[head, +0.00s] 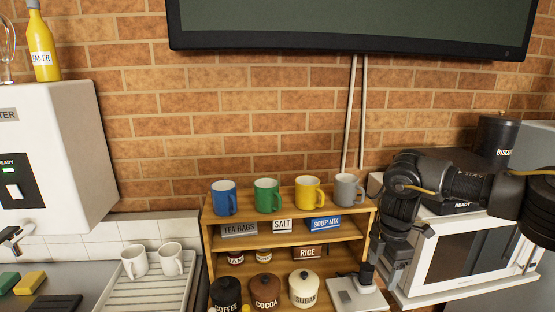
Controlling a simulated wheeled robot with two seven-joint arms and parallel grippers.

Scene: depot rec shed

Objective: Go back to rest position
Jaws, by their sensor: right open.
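My right arm comes in from the right and bends downward in front of the microwave. My right gripper (399,262) hangs at its end, open, with nothing seen between its fingers. It is just right of the wooden shelf unit (371,225) and overlaps the left side of the white microwave (424,268) in the picture. I cannot tell whether it touches either. My left gripper is not in view.
A blue mug (223,198), green mug (267,196), yellow mug (308,194) and grey mug (346,190) stand on the shelf top. Jars and packets fill lower shelves. Two white mugs (152,262) stand on a drainer (150,293). A dark biscuit tin (494,136) stands behind my arm.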

